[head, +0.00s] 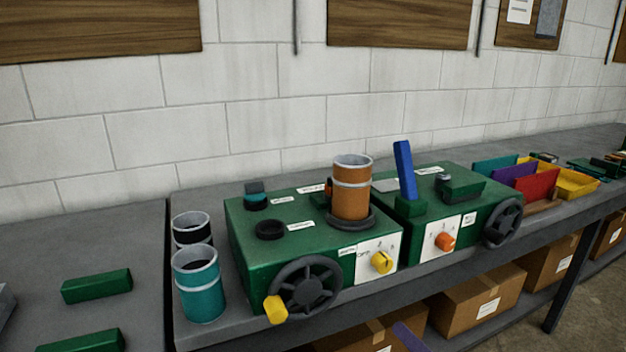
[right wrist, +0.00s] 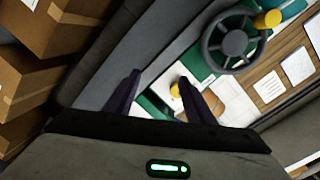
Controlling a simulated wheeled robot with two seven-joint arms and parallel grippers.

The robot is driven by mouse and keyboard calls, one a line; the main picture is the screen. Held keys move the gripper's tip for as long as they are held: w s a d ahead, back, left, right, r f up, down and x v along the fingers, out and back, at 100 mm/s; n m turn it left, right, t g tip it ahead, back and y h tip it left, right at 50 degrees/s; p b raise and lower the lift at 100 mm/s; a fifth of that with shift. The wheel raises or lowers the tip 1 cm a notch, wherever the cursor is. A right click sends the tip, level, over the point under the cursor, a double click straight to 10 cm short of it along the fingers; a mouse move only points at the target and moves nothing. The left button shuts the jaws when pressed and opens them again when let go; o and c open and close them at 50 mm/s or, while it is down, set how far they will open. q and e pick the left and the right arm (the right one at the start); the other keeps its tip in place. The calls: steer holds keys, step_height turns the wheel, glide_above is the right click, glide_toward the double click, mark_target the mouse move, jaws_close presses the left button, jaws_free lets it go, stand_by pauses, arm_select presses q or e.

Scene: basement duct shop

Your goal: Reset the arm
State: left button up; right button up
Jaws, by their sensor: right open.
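My right gripper (right wrist: 160,98) shows in the right wrist view with its two dark purple fingers apart and nothing between them. In the head view only a purple bit of it (head: 410,338) shows at the bottom edge, in front of the lower shelf and below the bench top. My left gripper is out of view. A green machine (head: 250,232) with a black handwheel (head: 307,287) and yellow knob (head: 381,262) stands on the grey bench. Beside it is a second green unit (head: 485,190) with an orange knob (head: 445,241) and an upright blue lever (head: 404,170).
A copper-coloured duct piece (head: 351,199) stands on the machine. A teal cylinder (head: 199,285) and a dark one (head: 191,230) stand left of it. Coloured bins (head: 535,184) sit right. Cardboard boxes (head: 478,298) fill the shelf below; they also show in the right wrist view (right wrist: 30,85).

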steer(key=s+a+f+n+g+h, duration=0.1)
steer(key=s+a+f+n+g, duration=0.1)
steer(key=s+f, duration=0.9)
steer(key=s+a+f+n+g+h, duration=0.2)
steer(key=s+f+n+g, duration=0.3)
steer(key=s+f, duration=0.6)
step_height(320, 180, down, 2)
steer(key=shift+s+n, duration=0.35)
steer(key=shift+n, duration=0.45)
